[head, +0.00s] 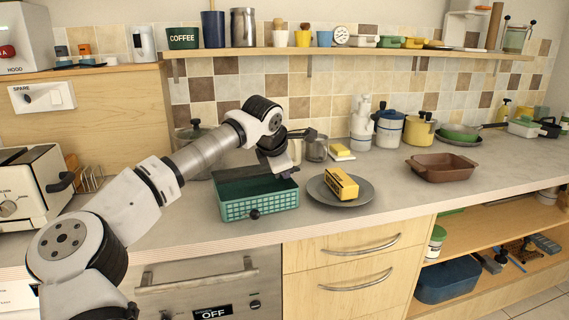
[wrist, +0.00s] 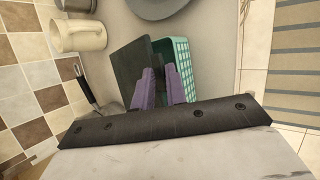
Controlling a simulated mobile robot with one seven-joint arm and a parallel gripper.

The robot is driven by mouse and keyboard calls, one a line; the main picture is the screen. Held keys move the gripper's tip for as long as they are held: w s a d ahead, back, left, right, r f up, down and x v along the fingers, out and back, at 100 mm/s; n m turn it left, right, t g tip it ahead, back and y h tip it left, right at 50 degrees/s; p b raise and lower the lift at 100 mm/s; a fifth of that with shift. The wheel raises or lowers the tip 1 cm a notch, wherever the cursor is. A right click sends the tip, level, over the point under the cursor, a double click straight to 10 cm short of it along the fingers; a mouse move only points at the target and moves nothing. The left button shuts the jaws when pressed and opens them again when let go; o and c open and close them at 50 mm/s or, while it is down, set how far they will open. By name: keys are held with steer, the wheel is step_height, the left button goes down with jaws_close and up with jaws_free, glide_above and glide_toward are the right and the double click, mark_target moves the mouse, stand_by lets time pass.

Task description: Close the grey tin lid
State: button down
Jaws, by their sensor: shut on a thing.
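The tin is a teal box with a pale grid pattern (head: 262,206) and a dark round knob on its front, standing on the counter. Its dark grey lid (head: 232,174) is hinged up at the back, open. In the wrist view the lid (wrist: 132,68) stands beside the patterned tin wall (wrist: 187,62). My gripper (head: 284,172) is at the lid's right end, above the tin. Its purple fingers (wrist: 161,84) are shut on the lid's edge; the exact contact is partly hidden.
A grey plate (head: 362,192) with a yellow box (head: 341,184) stands just right of the tin. A brown dish (head: 442,168) is farther right. Metal mugs (head: 317,149) stand behind, and a toaster (head: 32,188) is at the left. A shelf (head: 340,51) runs above.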

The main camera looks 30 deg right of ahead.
steer(key=f+b, duration=0.1)
steer(key=s+f, duration=0.1)
steer(key=f, duration=0.1)
steer(key=shift+a+f+b, duration=0.1)
steer(key=shift+f+b, duration=0.2)
steer(key=shift+b, duration=0.05)
steer(key=c, duration=2.1)
jaws_free()
steer(key=shift+s+r, duration=0.1)
steer(key=shift+r, duration=0.05)
steer(key=shift+c, duration=0.2)
steer(key=o, duration=0.6)
steer(key=shift+c, duration=0.2)
steer(key=shift+r, duration=0.1)
steer(key=b+v, duration=0.1)
steer(key=v, duration=1.2)
steer(key=shift+a+r, duration=0.2)
steer(key=shift+r, duration=0.05)
steer(key=shift+s, duration=0.1)
